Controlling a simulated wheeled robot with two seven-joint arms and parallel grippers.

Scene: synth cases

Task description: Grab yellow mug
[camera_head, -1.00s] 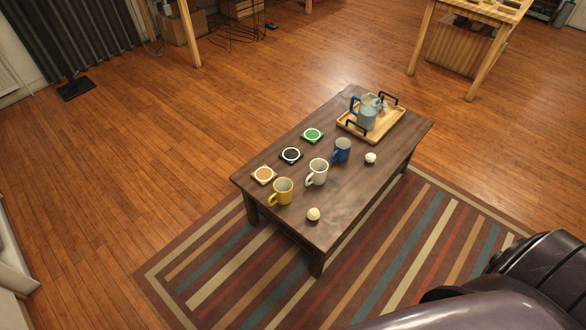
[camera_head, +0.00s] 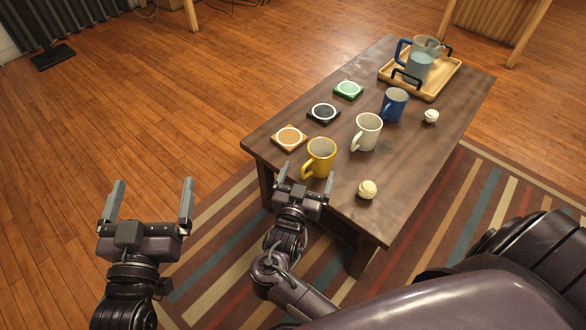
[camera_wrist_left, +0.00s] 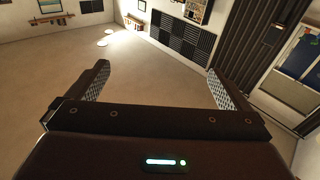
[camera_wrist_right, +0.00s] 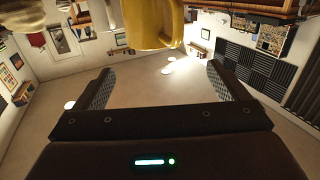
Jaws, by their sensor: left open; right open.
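The yellow mug (camera_head: 320,157) stands upright at the near end of the dark wooden table (camera_head: 352,188), its handle toward the lower left. It also shows in the right wrist view as a yellow shape (camera_wrist_right: 150,22) at the top edge, partly cut off. My right gripper (camera_head: 304,182) is open and empty, just in front of and below the mug at the table's near edge; I cannot tell whether it touches the mug. My left gripper (camera_head: 150,200) is open and empty, left of the table over the floor. The left wrist view shows no mug between the open fingers (camera_wrist_left: 158,88).
A white mug (camera_head: 366,133) and a blue mug (camera_head: 394,105) stand behind the yellow one. Orange (camera_head: 289,138), black (camera_head: 323,113) and green (camera_head: 348,90) coasters lie to the left. Cream balls (camera_head: 367,189) (camera_head: 431,116) lie right. A wooden tray (camera_head: 440,82) holds a pitcher (camera_head: 420,62).

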